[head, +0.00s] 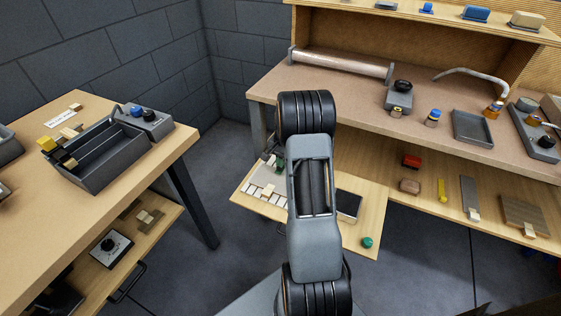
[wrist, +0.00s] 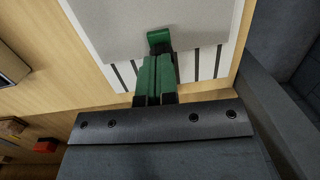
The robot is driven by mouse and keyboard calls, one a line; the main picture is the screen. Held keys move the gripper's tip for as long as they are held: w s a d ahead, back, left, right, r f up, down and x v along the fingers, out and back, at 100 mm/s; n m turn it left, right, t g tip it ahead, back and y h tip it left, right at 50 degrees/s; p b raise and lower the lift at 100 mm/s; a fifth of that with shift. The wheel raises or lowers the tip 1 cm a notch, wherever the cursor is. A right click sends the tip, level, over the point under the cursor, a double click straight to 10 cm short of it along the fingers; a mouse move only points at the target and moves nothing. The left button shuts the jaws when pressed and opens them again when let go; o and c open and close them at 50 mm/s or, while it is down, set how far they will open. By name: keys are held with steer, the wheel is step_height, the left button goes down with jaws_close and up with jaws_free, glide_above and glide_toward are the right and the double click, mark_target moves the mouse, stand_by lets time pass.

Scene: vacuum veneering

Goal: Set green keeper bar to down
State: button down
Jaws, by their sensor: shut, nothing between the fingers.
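A short green piece, which looks like the green keeper bar (wrist: 159,37), shows at the top middle of the wrist view. It sits on a dark mount at the edge of a grey panel (wrist: 110,27). My gripper (wrist: 157,58) has two green-faced fingers side by side with no clear gap, pointing at the bar. The fingertips are right by the dark mount; I cannot tell whether they touch it. In the head view my arm hides most of this area. Green shows beside the arm there, but I cannot tell bar from fingers.
The panel lies on a pulled-out wooden shelf (head: 366,222) under the workbench (head: 430,114). A dark tray (head: 348,205) and a green knob (head: 367,242) are on its right. A side table (head: 160,150) stands at left, with open floor (head: 222,175) between.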

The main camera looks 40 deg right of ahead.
steer(key=shift+s+a+f, duration=0.1)
steer(key=shift+a+f, duration=0.05)
steer(key=shift+f, duration=0.25)
steer(key=shift+s+a+f, duration=0.1)
steer(key=shift+a+f, duration=0.05)
steer(key=shift+f, duration=0.35)
steer(key=shift+r+p, duration=0.85)
steer(key=shift+r, duration=0.5)
step_height(320, 180, up, 22)
steer(key=d+p, duration=0.1)
steer(key=p, duration=0.3)
steer(key=shift+s+r, duration=0.25)
steer(key=shift+s, duration=0.05)
